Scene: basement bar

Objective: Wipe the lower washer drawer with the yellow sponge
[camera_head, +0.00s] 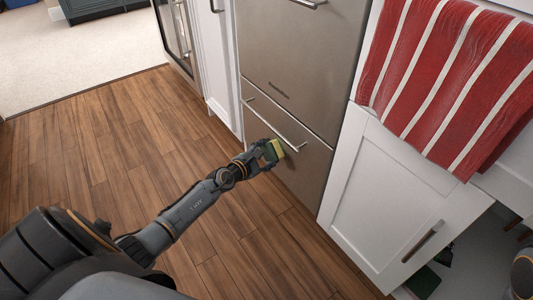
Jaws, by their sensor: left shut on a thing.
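The lower washer drawer (300,180) is a grey metal front with a long bar handle (262,117), below a taller upper drawer front. It looks shut. My left arm reaches across the wooden floor from the lower left. My left gripper (268,152) is shut on the yellow sponge (277,148), which has a green side. The sponge is at the drawer front, close to the right end of the bar handle. I cannot tell whether it touches the metal. My right gripper is not in view; a small dark part shows at the lower right edge.
A white cabinet door (385,200) with a bar handle stands right of the drawers, at an angle. A red and white striped towel (450,75) hangs above it. The wooden floor (130,150) is clear on the left. A dark green object (423,282) lies at the lower right.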

